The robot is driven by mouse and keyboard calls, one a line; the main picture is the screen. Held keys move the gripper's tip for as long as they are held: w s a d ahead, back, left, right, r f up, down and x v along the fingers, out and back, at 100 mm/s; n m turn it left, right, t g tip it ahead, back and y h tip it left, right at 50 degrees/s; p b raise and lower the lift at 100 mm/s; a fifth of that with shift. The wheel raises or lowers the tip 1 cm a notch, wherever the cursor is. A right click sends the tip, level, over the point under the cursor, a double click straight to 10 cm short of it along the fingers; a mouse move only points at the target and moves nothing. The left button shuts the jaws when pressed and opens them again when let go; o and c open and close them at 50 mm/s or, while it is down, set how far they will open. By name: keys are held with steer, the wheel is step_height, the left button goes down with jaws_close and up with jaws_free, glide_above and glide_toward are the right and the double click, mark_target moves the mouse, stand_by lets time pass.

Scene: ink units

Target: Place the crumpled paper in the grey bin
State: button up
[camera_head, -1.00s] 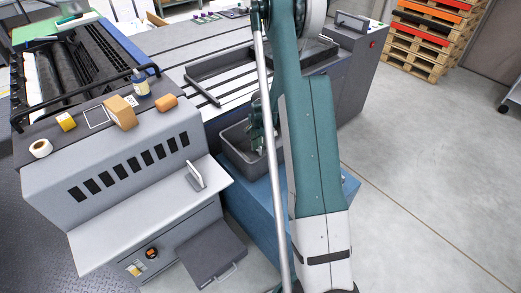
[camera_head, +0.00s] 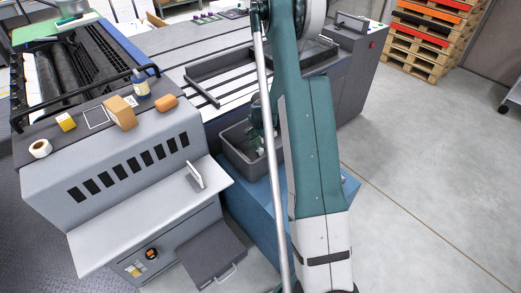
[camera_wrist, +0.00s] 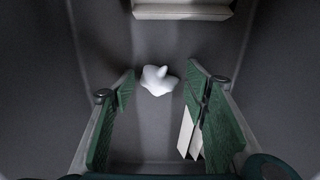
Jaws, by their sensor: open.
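The grey bin (camera_head: 232,161) stands on a blue surface beside the press, partly hidden by my arm in the head view. Its dark inside (camera_wrist: 45,60) fills the wrist view. The crumpled paper (camera_wrist: 157,80) is a small white lump on the bin's floor. My gripper (camera_wrist: 160,77) is open, with its green pads to the left and right of the picture. The paper appears between and just beyond the fingertips, with no visible grip on it. In the head view my gripper (camera_head: 260,143) is over or inside the bin, and the paper cannot be made out.
Pale strips (camera_wrist: 187,132) lie by the right finger, and a pale block (camera_wrist: 182,9) shows at the top of the wrist view. The bin walls are close around my gripper. A grey machine (camera_head: 110,165) with a shelf stands to the left. Open floor lies right.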

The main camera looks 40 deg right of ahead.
mark_target(260, 149)
steer(key=shift+r, duration=0.15)
step_height(260, 149, up, 12)
steer(key=p, duration=0.2)
stand_by(0.5)
stand_by(0.5)
steer(key=s+a+r+n+t, duration=0.1)
steer(key=s+a+r+n, duration=0.2)
steer(key=a+r, duration=0.5)
steer(key=s+a+r+n+t+h, duration=0.1)
steer(key=s+a+r+n, duration=0.15)
steer(key=a+r, duration=0.55)
steer(key=s+a+r+n+t, duration=0.1)
steer(key=s+a+r+n, duration=0.15)
steer(key=a+r, duration=0.55)
steer(key=s+a+r+n+t, duration=0.1)
steer(key=s+a+r+n, duration=0.1)
steer(key=s+a, duration=0.3)
steer(key=s+a+r+n+t, duration=0.1)
steer(key=s+a+r+n, duration=0.2)
steer(key=s, duration=0.5)
steer(key=s+a+r+n+t+y, duration=0.1)
steer(key=s+a+r+n+t, duration=0.1)
steer(key=s+a+n, duration=0.3)
steer(key=shift+s+a+r, duration=0.35)
steer(key=shift+s+a, duration=0.35)
steer(key=shift+a, duration=0.55)
